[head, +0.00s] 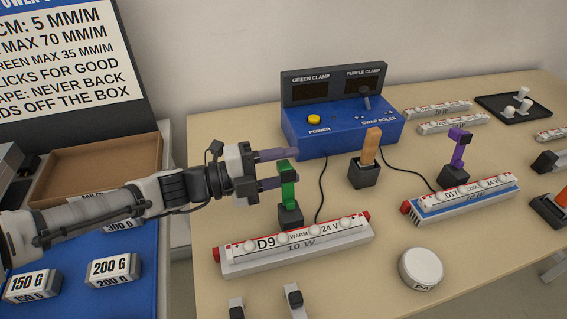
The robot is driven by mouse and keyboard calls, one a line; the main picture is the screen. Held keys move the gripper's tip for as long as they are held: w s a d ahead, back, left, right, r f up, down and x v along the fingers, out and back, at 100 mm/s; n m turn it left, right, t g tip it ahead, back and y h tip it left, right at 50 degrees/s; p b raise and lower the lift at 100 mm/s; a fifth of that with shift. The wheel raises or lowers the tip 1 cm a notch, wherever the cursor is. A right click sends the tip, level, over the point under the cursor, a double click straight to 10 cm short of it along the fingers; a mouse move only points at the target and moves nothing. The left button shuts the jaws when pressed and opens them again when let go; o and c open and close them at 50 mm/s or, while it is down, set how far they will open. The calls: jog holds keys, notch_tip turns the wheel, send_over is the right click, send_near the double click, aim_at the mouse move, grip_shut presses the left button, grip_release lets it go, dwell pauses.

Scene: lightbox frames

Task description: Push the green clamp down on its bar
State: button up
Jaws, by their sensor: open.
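The green clamp (288,190) stands upright in a dark square block (290,217) at the back edge of the white bar (297,249) marked D9, WARM, 24 V. My gripper (290,168) reaches in from the left with its two purple-grey fingers apart. The clamp's green top shows between or just beside the fingertips. I cannot tell whether they touch it. The lower finger overlaps the clamp's upper part in the picture.
A blue power box (338,127) with a yellow button stands behind. A wooden piece (371,146) stands in a dark holder. A white round tin (421,268) sits in front. Dark cables cross the table (385,220).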

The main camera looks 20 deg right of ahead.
grip_shut()
dwell(0.3)
